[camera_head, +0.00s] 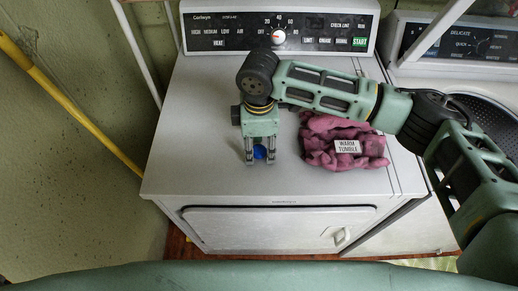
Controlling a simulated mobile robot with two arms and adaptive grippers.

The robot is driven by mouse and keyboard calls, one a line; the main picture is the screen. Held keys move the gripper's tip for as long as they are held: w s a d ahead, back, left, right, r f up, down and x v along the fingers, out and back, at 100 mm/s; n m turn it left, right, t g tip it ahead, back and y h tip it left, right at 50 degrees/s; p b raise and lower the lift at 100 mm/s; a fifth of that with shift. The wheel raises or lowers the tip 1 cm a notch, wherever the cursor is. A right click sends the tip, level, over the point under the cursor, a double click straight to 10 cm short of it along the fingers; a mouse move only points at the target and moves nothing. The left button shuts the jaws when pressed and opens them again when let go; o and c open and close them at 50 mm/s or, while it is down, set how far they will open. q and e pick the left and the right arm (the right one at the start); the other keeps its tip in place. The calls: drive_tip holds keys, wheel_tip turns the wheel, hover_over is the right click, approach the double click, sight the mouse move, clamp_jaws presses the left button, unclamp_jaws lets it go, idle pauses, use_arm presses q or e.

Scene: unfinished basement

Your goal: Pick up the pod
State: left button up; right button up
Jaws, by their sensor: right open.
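A small round blue thing, which looks like the pod (260,152), sits on the white dryer top (200,150), left of the pink cloth. My right gripper (260,159) reaches in from the right and points down at the dryer top. Its jaws are open, with one finger on each side of the pod. The gripper hides part of the pod, and I cannot tell whether either finger touches it. My left gripper is not in view.
A crumpled pink cloth (321,150) with a "WARM TUMBLE" label (347,146) lies under my right arm. The dryer's control panel (235,27) rises behind. A second machine (463,49) stands right. The dryer top is bare at left. A yellow pole (75,107) leans by the wall.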

drive_tip(key=c, duration=0.8)
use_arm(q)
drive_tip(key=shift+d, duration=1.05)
use_arm(e)
drive_tip(key=shift+c, duration=0.2)
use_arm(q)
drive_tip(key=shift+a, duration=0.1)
use_arm(e)
drive_tip(key=shift+r, duration=0.1)
